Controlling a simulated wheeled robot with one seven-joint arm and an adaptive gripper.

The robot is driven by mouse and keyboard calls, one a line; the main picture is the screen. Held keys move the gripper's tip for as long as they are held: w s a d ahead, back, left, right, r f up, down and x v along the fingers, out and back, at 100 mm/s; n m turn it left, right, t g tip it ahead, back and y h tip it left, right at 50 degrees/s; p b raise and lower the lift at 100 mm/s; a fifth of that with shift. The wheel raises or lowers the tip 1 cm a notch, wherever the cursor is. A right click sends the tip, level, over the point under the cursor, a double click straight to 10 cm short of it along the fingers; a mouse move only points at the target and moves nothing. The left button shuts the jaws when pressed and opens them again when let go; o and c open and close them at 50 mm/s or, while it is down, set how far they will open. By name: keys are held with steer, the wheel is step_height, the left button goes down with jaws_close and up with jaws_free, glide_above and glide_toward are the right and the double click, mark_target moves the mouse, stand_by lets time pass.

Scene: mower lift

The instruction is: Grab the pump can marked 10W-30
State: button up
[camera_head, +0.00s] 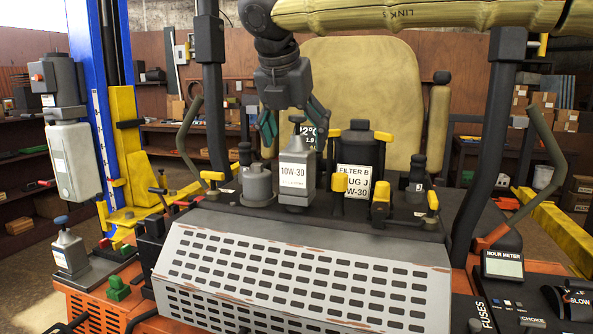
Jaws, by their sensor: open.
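The pump can marked 10W-30 (296,178) is a grey can with a white label and a narrow pump top. It stands upright on the dark deck behind the perforated grey panel, near the middle of the view. My gripper (294,128) points down from above with its teal fingers spread to either side of the can's top. The fingers look open, and I cannot tell whether they touch the can. Another white label (354,182), reading FILTER B and partly W-30, shows on a dark container to the right, partly covered by a yellow-topped lever.
A grey round canister (257,187) stands close left of the can. Yellow-topped levers (381,200) stand to the right. A beige seat (365,95) is behind. Upright black posts (213,100) flank the space. Another pump can (70,250) stands at the far left.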

mark_target(297, 142)
steer(key=p+x, duration=0.1)
steer(key=x, duration=0.3)
steer(key=shift+w+f, duration=0.15)
steer(key=shift+w, duration=0.05)
steer(key=shift+s, duration=0.1)
steer(key=shift+c, duration=0.2)
jaws_close()
